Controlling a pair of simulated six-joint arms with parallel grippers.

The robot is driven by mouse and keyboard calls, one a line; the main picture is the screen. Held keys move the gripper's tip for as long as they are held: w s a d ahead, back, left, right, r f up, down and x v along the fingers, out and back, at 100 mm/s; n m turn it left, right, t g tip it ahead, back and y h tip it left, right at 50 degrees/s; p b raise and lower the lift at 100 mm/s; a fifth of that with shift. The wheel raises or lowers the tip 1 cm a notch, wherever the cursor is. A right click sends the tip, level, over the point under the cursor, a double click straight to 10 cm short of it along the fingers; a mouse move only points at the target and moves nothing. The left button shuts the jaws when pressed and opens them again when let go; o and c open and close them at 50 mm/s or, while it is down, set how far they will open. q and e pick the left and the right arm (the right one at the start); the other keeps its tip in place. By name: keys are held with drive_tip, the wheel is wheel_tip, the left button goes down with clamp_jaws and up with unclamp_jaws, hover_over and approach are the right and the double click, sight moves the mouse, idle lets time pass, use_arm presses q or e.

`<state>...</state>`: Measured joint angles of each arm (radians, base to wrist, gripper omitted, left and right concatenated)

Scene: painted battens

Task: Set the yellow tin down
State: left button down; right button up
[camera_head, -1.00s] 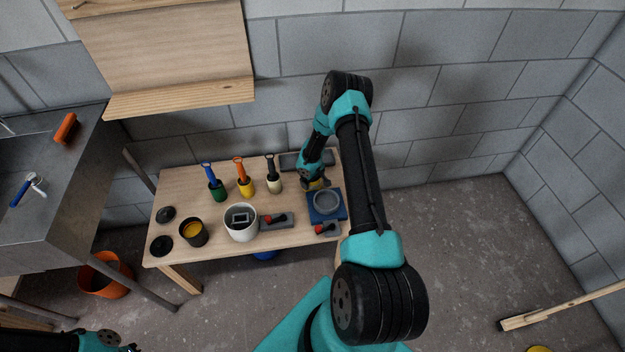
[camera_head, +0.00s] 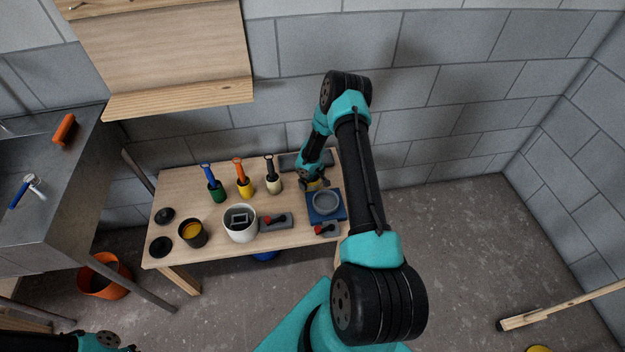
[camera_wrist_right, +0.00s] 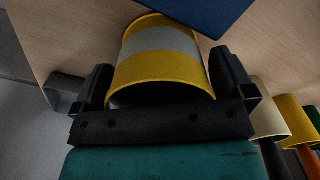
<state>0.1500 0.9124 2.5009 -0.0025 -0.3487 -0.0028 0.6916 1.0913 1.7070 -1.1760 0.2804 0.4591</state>
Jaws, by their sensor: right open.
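The yellow tin (camera_wrist_right: 160,68), with a grey band around it, sits between the fingers of my right gripper (camera_wrist_right: 166,80) in the right wrist view. The fingers are open, one on each side of the tin. The tin appears to rest on the wooden table, close beside the blue board (camera_wrist_right: 200,12). In the head view, my right gripper (camera_head: 314,181) is over the back right of the table, just behind the blue board (camera_head: 325,215); only a sliver of yellow shows there. My left gripper is not seen; only part of my left arm shows at the bottom left.
A grey dish (camera_head: 326,201) sits on the blue board. A grey tray (camera_head: 290,160) lies at the table's back. Brushes in green, yellow and cream (camera_head: 274,187) tins stand to the left. A white pot (camera_head: 240,232) and dark pot (camera_head: 192,241) stand nearer the front.

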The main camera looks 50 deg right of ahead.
wheel_tip(320, 180, up, 12)
idle(0.4)
idle(0.4)
drive_tip(key=s+a+f+y, duration=0.1)
drive_tip(key=s+a+y, duration=0.2)
drive_tip(key=a, duration=1.7)
drive_tip(key=s+a+r+m, duration=0.1)
drive_tip(key=s+a+r, duration=0.2)
drive_tip(key=s+a, duration=1)
drive_tip(key=shift+a+m+t+y, duration=0.3)
drive_tip(key=shift+a+y, duration=0.1)
drive_tip(key=shift+a, duration=0.75)
